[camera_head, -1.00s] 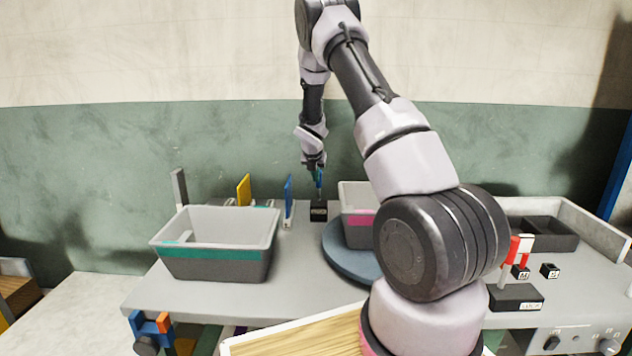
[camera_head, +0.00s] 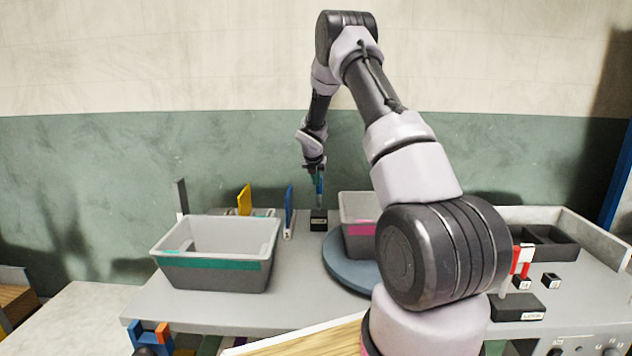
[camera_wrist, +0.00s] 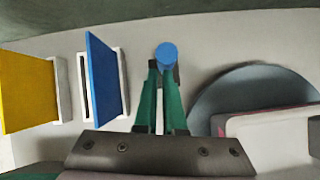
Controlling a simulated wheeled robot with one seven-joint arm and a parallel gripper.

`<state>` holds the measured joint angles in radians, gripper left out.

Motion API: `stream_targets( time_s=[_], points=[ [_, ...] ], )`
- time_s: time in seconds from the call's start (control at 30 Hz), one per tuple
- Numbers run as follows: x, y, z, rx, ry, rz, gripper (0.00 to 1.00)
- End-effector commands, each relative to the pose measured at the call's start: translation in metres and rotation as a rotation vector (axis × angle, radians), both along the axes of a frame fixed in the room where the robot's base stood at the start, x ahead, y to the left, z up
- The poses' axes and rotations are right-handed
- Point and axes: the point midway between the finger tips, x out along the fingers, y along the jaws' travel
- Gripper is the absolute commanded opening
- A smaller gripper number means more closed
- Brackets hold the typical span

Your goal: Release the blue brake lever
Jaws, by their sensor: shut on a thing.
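The blue brake lever (camera_head: 320,190) stands on a small black base (camera_head: 319,220) at the back middle of the grey bench. In the wrist view its round blue top (camera_wrist: 167,53) shows between the green fingertips. My gripper (camera_head: 318,178) comes down on the lever from above. In the wrist view my gripper (camera_wrist: 163,72) is shut on the lever. The lever looks about upright; the fingers hide part of its shaft. I cannot read the base's label.
A blue panel (camera_head: 289,210) and a yellow panel (camera_head: 244,199) stand left of the lever. A grey bin (camera_head: 215,270) is in front of them. A round blue-grey turntable (camera_head: 345,268) with a bin (camera_head: 357,240) is at right. A red lever (camera_head: 523,259) stands farther right.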

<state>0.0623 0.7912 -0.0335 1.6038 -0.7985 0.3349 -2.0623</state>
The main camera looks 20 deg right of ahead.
Motion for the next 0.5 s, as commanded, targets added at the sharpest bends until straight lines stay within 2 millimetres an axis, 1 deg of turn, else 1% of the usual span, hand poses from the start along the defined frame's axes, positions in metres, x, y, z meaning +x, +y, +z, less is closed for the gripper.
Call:
stream_targets(
  time_s=[0.03,0.17,0.27,0.37,0.5],
  points=[
    [0.006,-0.009,0.008,-0.010,-0.018,0.000,0.00],
    [0.006,-0.010,0.008,-0.011,-0.019,0.000,0.00],
    [0.004,-0.009,0.013,-0.011,-0.020,0.000,0.00],
    [-0.002,-0.006,0.024,-0.012,-0.022,0.000,0.00],
    [-0.017,0.004,0.047,-0.009,-0.020,-0.001,0.00]
  ],
)
